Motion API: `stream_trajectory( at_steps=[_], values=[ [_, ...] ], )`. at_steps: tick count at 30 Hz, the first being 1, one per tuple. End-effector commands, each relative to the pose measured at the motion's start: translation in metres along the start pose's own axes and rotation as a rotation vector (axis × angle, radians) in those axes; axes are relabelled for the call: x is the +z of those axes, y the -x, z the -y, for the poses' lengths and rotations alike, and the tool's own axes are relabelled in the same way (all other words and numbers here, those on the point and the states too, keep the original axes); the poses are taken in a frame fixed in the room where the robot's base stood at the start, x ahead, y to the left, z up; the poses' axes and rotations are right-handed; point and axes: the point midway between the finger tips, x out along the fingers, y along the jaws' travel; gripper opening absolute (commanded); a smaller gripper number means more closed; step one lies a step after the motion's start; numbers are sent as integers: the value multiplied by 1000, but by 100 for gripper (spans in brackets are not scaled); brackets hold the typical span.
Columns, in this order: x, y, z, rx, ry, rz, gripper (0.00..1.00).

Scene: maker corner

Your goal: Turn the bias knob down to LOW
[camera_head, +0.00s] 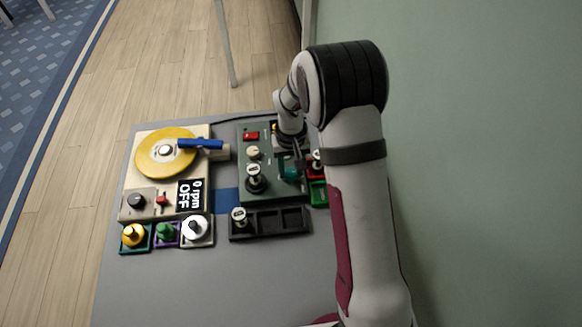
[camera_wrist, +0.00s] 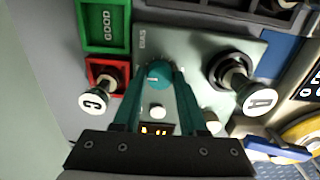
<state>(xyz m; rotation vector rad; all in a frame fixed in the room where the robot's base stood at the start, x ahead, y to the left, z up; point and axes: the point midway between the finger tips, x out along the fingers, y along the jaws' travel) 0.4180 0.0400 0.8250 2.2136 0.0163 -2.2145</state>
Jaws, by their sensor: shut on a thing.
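The bias knob (camera_wrist: 158,74) is a teal round knob on the grey-green test panel (camera_wrist: 200,60), beside the printed word BIAS in the wrist view. A small pale mark shows on the knob; where it points is hard to read. My gripper (camera_wrist: 157,78) is shut on the knob, with one finger on each side. In the head view my gripper (camera_head: 298,160) is over the right part of the panel (camera_head: 245,190), and my arm partly hides that area. A small amber display (camera_wrist: 157,130) is lit on the panel, its lower part covered by my gripper; I cannot read it fully.
A part marked C (camera_wrist: 93,102) stands in a red tray (camera_wrist: 92,68) beside a green GOOD tray (camera_wrist: 104,25). A black rack (camera_head: 270,234) lies in front of the panel. A yellow-disc turntable (camera_head: 188,140) stands left.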

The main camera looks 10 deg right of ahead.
Motion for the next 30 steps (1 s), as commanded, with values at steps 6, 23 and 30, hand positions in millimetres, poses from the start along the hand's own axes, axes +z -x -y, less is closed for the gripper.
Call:
stream_trajectory(
  at_steps=[6,23,30],
  values=[
    [-1,1,0,1,3,-4,0],
    [0,2,0,0,1,-2,72],
    [-2,48,0,-1,0,-7,72]
  ],
)
